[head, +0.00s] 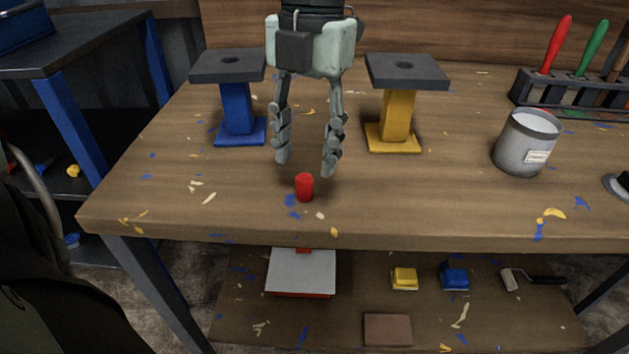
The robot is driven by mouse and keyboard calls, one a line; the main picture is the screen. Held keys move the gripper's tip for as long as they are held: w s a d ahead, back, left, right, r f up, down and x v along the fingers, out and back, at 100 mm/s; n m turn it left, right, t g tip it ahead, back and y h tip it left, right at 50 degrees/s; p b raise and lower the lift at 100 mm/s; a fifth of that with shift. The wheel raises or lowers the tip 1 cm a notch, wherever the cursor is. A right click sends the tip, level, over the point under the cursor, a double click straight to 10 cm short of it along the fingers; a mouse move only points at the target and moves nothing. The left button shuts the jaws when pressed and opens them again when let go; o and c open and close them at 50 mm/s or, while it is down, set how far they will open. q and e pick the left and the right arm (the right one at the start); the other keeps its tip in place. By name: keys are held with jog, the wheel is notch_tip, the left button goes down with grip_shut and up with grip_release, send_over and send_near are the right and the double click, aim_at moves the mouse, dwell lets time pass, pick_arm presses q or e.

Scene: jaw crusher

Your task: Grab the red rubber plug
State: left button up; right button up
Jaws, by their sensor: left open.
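The red rubber plug (304,187) is a small red cylinder standing upright near the front edge of the wooden workbench (440,205). My left gripper (305,166) hangs over the bench with its fingers pointing down. Its two fingers are spread apart with nothing between them. The fingertips appear just above and behind the plug, one to each side of it in the picture; they do not visibly touch it. My right gripper is not in view.
A blue stand (237,108) is left of the gripper and a yellow stand (395,112) is right of it, both with dark tops. A grey can (520,150) and a tool rack (560,95) are farther right. The shelf below holds a yellow block (404,278) and a blue block (454,276).

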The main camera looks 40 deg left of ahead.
aim_at(304, 177)
pick_arm(q)
notch_tip(304, 177, down, 5)
jog(key=shift+s+a+f, duration=0.15)
jog(key=shift+c, duration=0.3)
jog(key=c, duration=0.8)
